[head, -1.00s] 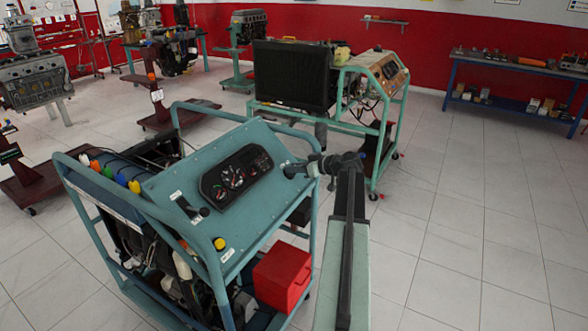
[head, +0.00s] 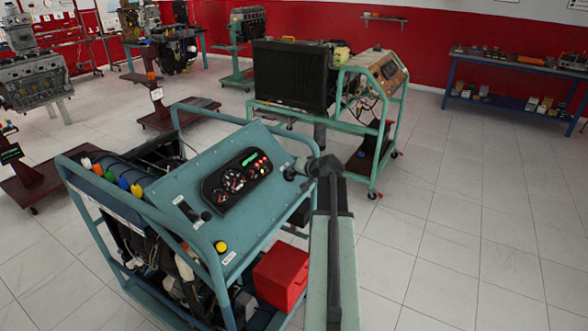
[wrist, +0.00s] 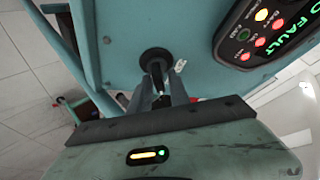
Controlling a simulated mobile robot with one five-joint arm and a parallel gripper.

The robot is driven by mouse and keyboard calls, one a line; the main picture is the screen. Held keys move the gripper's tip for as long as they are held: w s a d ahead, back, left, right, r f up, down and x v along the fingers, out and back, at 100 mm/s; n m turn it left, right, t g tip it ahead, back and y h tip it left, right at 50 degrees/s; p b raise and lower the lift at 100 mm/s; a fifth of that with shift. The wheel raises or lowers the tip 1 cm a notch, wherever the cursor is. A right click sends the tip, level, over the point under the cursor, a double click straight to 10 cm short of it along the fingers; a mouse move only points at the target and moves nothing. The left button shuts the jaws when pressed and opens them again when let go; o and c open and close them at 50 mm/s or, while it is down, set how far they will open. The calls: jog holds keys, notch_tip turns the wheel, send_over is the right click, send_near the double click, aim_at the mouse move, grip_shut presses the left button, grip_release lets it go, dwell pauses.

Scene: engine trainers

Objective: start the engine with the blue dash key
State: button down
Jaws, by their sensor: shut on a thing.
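The engine trainer's blue sloping dash panel (head: 215,195) faces me. Its black gauge cluster (head: 237,180) is lit, with a green display and red lamps. In the wrist view the cluster (wrist: 262,40) shows green text reading "O FAULT" and lit red and yellow lamps. The round black key switch (wrist: 153,56) sits in the panel. My gripper (wrist: 158,75) is shut at the switch, on the key, which is mostly hidden between the fingers. In the head view my gripper (head: 293,172) is at the panel's right edge.
A red box (head: 281,278) sits low on the trainer's frame. A yellow button (head: 220,246) and a black lever (head: 204,215) are on the panel. Another trainer with a radiator (head: 292,75) stands behind. The tiled floor (head: 455,230) at right is clear.

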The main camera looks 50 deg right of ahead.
jog(key=shift+s+a+f+m+g+h+p, duration=0.15)
jog(key=shift+m+g+p, duration=0.25)
jog(key=shift+m, duration=0.55)
jog(key=shift+d+m+g+h+p, duration=0.1)
jog(key=shift+m+g+h+p, duration=0.25)
jog(key=shift+m, duration=0.6)
jog(key=c, duration=1.5)
grip_release()
jog(key=shift+s+r+p, duration=0.2)
jog(key=shift+r+p, duration=0.05)
jog(key=shift+p, duration=0.1)
jog(key=p+v, duration=0.4)
jog(key=v, duration=0.3)
jog(key=shift+s+r, duration=0.1)
